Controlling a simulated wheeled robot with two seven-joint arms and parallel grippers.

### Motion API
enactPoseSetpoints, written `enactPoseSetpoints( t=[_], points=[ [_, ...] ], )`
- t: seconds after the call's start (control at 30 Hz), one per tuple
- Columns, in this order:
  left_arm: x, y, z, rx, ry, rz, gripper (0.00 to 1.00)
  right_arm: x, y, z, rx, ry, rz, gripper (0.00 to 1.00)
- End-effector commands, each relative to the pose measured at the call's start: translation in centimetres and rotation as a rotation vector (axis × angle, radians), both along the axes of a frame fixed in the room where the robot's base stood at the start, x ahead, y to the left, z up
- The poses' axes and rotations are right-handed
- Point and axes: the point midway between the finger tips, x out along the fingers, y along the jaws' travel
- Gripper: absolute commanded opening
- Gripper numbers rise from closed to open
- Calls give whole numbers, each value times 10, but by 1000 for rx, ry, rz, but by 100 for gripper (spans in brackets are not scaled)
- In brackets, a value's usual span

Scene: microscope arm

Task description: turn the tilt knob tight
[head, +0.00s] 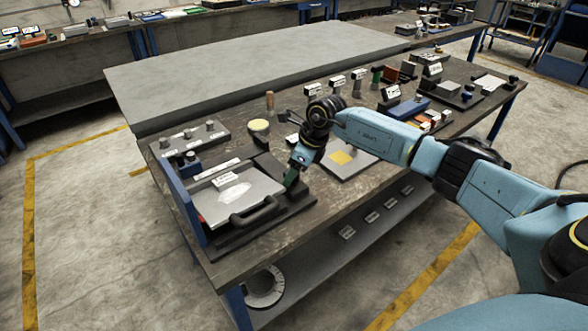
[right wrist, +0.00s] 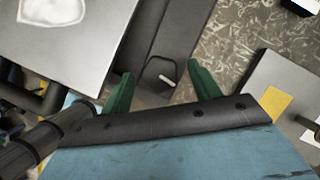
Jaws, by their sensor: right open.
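A device with a grey tilted plate (head: 238,196) carrying a label and a pale patch stands at the left end of the bench. It has a black handle (head: 255,211) in front and a blue side panel (head: 185,204). The plate also shows in the right wrist view (right wrist: 85,50). My right gripper (head: 292,178) is at the plate's right edge, pointing down, with green fingers. In the right wrist view its fingers (right wrist: 160,85) are apart, with a small dark fitting with a pale pin (right wrist: 163,75) beyond and between them. I cannot tell whether this is the tilt knob. My left gripper is out of view.
A grey bar with several knobs (head: 196,140) lies behind the device. A grey plate with a yellow square (head: 350,158) lies right of my gripper. Labelled blocks and a blue block (head: 408,108) stand farther right. A large bare grey tabletop (head: 260,65) is behind.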

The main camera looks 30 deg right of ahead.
Motion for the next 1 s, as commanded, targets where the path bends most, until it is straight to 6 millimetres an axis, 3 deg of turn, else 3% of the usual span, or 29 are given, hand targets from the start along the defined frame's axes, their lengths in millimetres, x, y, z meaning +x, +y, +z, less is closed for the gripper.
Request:
enactPoseSetpoints(
  t=[0.27,0.63,1.0],
  points=[
    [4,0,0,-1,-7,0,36,1,1,-2,0,0,0,62],
    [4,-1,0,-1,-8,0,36,1,1,-1,1,-1,0,17],
    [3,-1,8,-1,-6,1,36,0,1,0,1,-1,-66,17]
  ],
)
